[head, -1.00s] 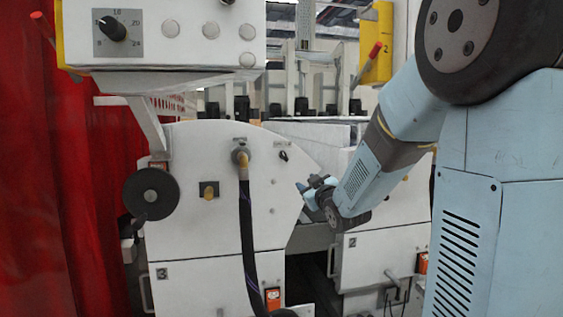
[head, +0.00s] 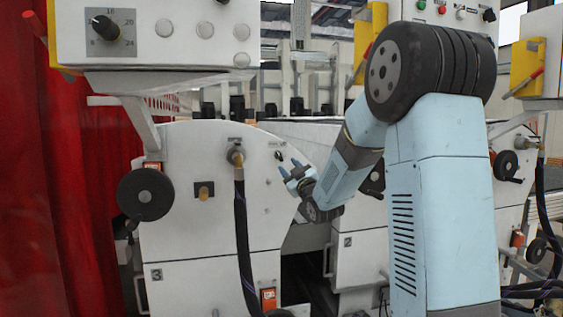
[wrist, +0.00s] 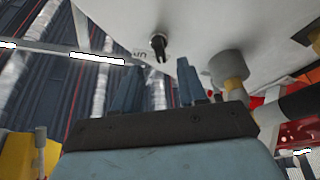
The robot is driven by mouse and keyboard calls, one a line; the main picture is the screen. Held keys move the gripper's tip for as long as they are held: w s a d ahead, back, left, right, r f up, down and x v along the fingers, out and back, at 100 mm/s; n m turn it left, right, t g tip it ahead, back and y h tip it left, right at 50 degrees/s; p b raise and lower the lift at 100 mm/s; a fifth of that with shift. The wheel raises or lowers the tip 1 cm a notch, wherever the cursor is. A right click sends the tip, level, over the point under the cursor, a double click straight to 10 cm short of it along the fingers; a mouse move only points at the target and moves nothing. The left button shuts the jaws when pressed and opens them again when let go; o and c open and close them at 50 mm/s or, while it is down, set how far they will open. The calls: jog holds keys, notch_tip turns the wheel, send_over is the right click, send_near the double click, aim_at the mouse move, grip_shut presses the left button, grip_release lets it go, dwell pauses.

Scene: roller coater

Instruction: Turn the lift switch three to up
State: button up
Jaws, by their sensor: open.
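A small black rotary switch (head: 278,155), likely the lift switch, sits on the upper right of the white machine side panel (head: 215,222). In the wrist view the black switch (wrist: 159,46) stands out from the white panel. Its label is too small to read surely. My gripper (head: 289,168) is open and empty, just right of and slightly below the switch in the head view. In the wrist view my gripper's two fingers (wrist: 158,76) point toward the switch, one on each side of its line. They look apart from it.
A hose fitting (head: 236,157) with a black hose (head: 243,235) is left of the switch. It has a grey and brass fitting (wrist: 230,75) close to the right finger in the wrist view. A black handwheel (head: 145,194) and red curtain (head: 55,190) are at left. A control box (head: 150,35) hangs above.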

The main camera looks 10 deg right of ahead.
aim_at(281, 158)
jog(key=shift+x, duration=3)
jog(key=shift+c, duration=0.2)
